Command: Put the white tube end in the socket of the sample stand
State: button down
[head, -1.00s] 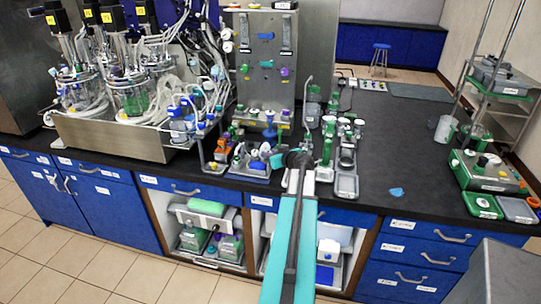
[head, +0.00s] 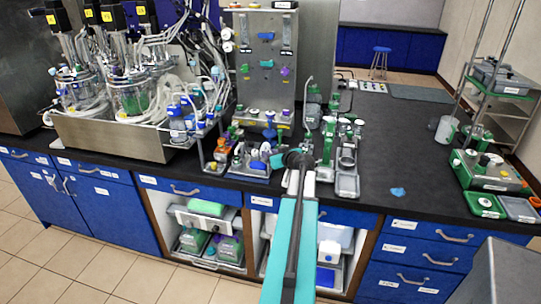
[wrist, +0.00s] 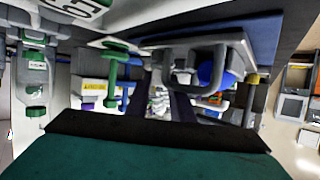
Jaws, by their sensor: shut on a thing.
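My arm reaches from the bottom of the head view to the front of the dark bench. My gripper (head: 293,158) is at its far end, over the small equipment there, and its fingertips are hard to see. In the wrist view two dark fingers (wrist: 167,105) point away from the camera with a narrow strip of pale detail between them. My gripper is shut on what I take to be the white tube end, but its outline is not clear. I cannot pick out the sample stand's socket for certain among the crowded fittings around the gripper.
A low stand with blue and white parts (head: 252,163) is just left of my gripper. Grey trays with green-capped fittings (head: 346,160) are just right. A steel panel (head: 266,75) stands behind, and glass vessels (head: 130,98) at the left. The bench right of the trays is mostly clear.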

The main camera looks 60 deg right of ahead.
jog(key=shift+s+a+f, duration=0.15)
jog(key=shift+a+f, duration=0.05)
jog(key=shift+f, duration=0.7)
jog(key=c, duration=1.5)
grip_release()
jog(key=shift+c, duration=0.2)
jog(key=shift+r+p, duration=0.5)
jog(key=shift+p, duration=0.6)
jog(key=shift+d+r, duration=0.1)
jog(key=shift+r, duration=0.05)
jog(key=shift+s, duration=0.25)
jog(key=b+v, duration=0.1)
jog(key=v, duration=0.2)
jog(key=b+v, duration=0.1)
jog(key=v, duration=0.7)
jog(key=shift+r+b, duration=0.4)
jog(key=shift+r, duration=0.05)
